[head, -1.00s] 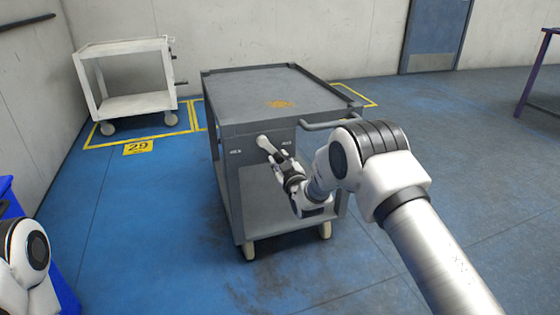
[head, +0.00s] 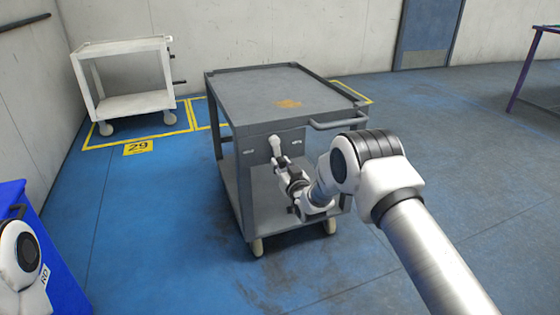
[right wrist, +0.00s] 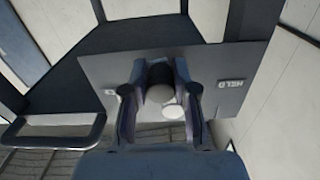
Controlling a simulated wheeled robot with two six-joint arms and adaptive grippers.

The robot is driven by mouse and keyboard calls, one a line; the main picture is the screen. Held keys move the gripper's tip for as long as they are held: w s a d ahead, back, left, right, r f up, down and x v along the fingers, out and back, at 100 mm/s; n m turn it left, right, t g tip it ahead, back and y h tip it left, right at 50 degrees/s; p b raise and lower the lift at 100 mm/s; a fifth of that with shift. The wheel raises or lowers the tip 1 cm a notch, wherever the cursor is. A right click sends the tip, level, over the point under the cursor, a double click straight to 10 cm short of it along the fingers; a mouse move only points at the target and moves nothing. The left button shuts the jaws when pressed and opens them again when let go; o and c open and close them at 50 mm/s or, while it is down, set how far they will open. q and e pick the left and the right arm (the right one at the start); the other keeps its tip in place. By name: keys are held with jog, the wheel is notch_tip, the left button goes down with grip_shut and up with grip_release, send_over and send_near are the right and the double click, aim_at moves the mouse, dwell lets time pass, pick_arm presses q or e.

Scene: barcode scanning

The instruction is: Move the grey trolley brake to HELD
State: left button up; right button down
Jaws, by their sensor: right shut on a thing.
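The grey trolley (head: 230,96) stands in the middle of the head view. Its pale brake lever (head: 274,142) is on the near end panel, between two small labels. In the right wrist view the panel (right wrist: 105,72) bears HELD (right wrist: 231,84) at the right; the other label, at the left, is too small to read. My right gripper (head: 281,160) is shut on the lever, its fingers on either side of a dark grip with a pale round end (right wrist: 160,92). In the head view the gripper hides part of the lever. My left gripper is out of view.
The grey trolley's push handle (head: 338,117) sticks out right of the panel. A white trolley (head: 125,103) stands back left within yellow floor lines. A blue bin (head: 60,250) is at the near left, a purple table (head: 530,70) far right. Blue floor around is clear.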

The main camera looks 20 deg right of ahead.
jog(key=a+m, duration=0.1)
jog(key=m, duration=0.1)
jog(key=a+m+p, duration=0.2)
jog(key=m, duration=0.1)
jog(key=shift+a+r+m, duration=0.2)
jog(key=shift+r+m, duration=0.1)
jog(key=shift+r, duration=0.05)
jog(key=a+m+p, duration=0.1)
jog(key=m, duration=0.1)
jog(key=a+m+p, duration=0.1)
jog(key=m, duration=0.1)
jog(key=shift+s+r, duration=0.15)
jog(key=shift+r, duration=0.25)
jog(key=shift+a+m+p, duration=0.35)
jog(key=shift+m+p, duration=0.2)
jog(key=shift+m, duration=0.15)
jog(key=shift+a, duration=0.15)
